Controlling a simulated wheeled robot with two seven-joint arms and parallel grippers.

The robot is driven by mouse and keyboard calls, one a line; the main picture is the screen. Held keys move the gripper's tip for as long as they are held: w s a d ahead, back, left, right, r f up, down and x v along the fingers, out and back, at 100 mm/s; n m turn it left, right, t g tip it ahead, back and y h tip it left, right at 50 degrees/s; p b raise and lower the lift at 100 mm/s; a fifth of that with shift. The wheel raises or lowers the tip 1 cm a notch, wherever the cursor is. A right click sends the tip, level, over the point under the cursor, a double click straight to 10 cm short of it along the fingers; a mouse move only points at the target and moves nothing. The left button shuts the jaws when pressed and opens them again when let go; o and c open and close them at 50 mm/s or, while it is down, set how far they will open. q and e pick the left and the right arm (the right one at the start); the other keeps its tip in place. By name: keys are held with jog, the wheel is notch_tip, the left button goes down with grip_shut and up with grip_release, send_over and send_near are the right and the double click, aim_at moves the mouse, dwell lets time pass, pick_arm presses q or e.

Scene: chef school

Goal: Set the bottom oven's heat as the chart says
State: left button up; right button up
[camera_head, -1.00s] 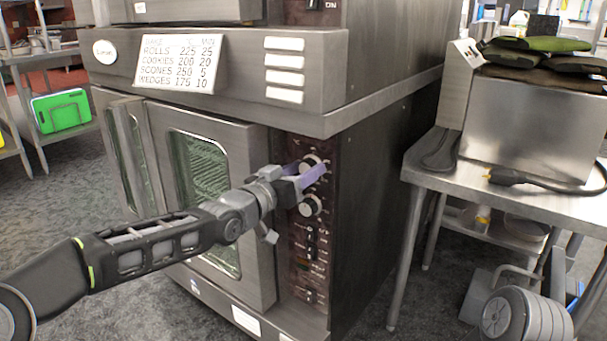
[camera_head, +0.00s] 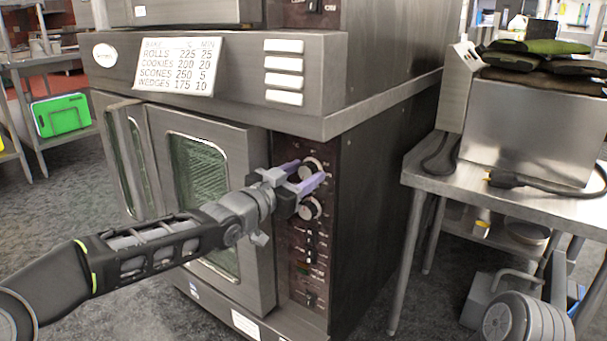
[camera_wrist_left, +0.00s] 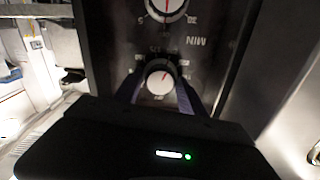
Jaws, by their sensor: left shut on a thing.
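The chart (camera_head: 178,66) on the bottom oven's top band reads rolls 225 25, cookies 200 20, scones 250 5, wedges 175 10. The bottom oven (camera_head: 215,150) has a dark control panel (camera_head: 322,240) on its right. My left gripper (camera_head: 307,174) has its purple fingers on either side of the upper knob (camera_head: 311,163), shut on it. In the left wrist view, upside down, this knob (camera_wrist_left: 160,78) has a white face with a red line, between the fingers. The lower knob (camera_head: 310,207), near the "MIN" lettering, is free. My right gripper is out of view.
A steel table (camera_head: 500,194) stands right of the oven, with a metal box (camera_head: 530,125), cloths and a cable on it. Switches sit below the knobs. A shelf with a green board (camera_head: 61,115) is at the far left. The floor in front is clear.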

pick_arm(q)
jog(key=o, duration=1.2)
jog(key=shift+f, duration=0.1)
jog(key=shift+c, duration=0.2)
jog(key=shift+s+a, duration=0.3)
jog(key=shift+s, duration=0.05)
jog(key=p+v, duration=0.2)
jog(key=v, duration=0.5)
jog(key=shift+p, duration=0.35)
